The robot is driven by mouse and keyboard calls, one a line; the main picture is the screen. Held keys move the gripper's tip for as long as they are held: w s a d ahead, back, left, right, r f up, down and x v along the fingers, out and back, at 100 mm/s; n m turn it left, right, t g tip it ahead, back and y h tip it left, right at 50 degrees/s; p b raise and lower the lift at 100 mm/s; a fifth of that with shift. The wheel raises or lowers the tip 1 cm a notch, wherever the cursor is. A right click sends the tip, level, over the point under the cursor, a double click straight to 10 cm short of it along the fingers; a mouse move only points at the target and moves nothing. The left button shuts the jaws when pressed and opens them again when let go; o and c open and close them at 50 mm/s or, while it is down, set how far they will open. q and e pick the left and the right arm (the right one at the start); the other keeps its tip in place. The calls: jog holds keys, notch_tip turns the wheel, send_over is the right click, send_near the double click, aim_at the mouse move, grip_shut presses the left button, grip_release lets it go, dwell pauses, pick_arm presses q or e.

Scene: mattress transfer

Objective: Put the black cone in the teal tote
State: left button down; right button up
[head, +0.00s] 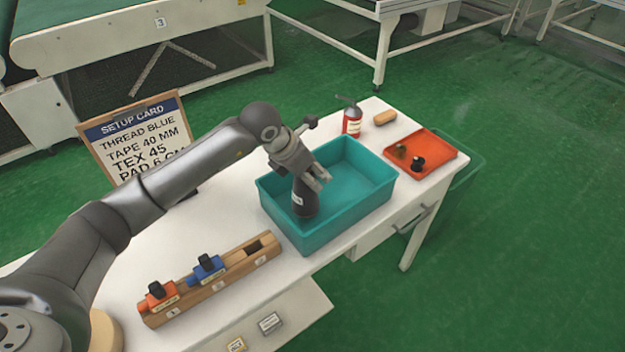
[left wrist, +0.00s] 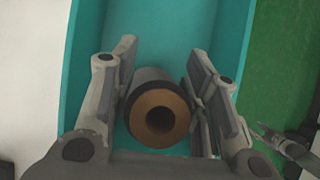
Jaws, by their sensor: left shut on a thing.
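The black cone (head: 304,198) is upright in the left part of the teal tote (head: 318,236), with a white label on its side. My left gripper (head: 312,181) is shut on it near its top. In the left wrist view the cone (left wrist: 147,82) sits between both fingers, its tan end ring with a dark hole facing the camera. The tote wall (left wrist: 82,60) shows around it. I cannot tell whether the cone touches the tote floor. A grey jointed part at the right of the left wrist view looks like my right gripper (left wrist: 262,134); its finger state is unclear.
A wooden rack (head: 220,282) with orange and blue pieces is in front. A setup card (head: 137,130) stands behind.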

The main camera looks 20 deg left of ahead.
aim_at(305, 202)
pick_arm(q)
notch_tip(305, 202, down, 3)
jog(key=shift+r, duration=0.1)
jog(key=c, duration=1.1)
grip_release()
jog(key=shift+o, duration=1.2)
jog(key=shift+s, duration=0.1)
jog(key=shift+o, duration=0.3)
pick_arm(e)
jog(key=shift+w+a+r, duration=0.15)
jog(key=shift+w, duration=0.35)
jog(key=shift+w+a+r, duration=0.1)
jog(key=shift+w+a, duration=0.05)
jog(key=shift+w, duration=0.3)
